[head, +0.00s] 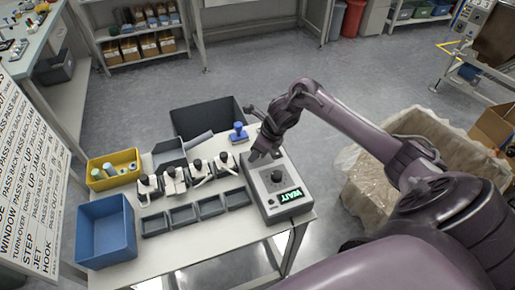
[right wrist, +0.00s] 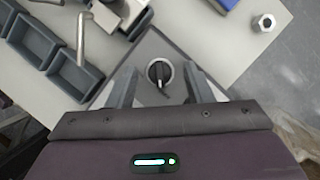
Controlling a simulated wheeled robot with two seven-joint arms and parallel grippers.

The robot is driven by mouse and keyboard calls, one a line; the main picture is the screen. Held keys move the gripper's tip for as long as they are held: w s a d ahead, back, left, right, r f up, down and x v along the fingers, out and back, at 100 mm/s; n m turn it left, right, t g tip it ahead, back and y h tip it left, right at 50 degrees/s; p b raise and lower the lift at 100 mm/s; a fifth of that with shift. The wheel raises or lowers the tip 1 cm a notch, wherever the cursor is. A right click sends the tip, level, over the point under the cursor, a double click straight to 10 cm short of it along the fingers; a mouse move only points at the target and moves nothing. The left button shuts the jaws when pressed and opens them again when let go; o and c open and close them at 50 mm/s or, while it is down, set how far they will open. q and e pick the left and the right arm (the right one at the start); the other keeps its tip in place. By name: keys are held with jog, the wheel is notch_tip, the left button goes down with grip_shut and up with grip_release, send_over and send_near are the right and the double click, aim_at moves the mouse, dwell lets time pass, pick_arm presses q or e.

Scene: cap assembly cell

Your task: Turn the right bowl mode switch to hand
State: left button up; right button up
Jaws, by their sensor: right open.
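A grey control box (head: 257,190) stands at the right end of the white table, with a lit green display (head: 290,196) reading WAIT. A black rotary knob (head: 277,177) is on its top face; it also shows in the right wrist view (right wrist: 159,72), with a pale line across it. Its position labels are too small to read. My right gripper (head: 264,153) is over the far end of the box. In the right wrist view its open, empty fingers (right wrist: 158,82) stand on either side of the knob in the picture; I cannot tell whether they touch it. My left gripper is out of view.
Several small dark trays (head: 183,217) and fixtures with black tops (head: 173,180) stand left of the box. A blue bin (head: 105,232) and a yellow bin (head: 113,182) are at the table's left. A blue stamp-like object (head: 238,133) stands behind the box. A lined carton (head: 375,190) is to the right.

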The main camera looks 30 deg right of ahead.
jog(key=c, duration=0.9)
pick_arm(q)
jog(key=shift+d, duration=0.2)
pick_arm(e)
jog(key=shift+c, duration=0.4)
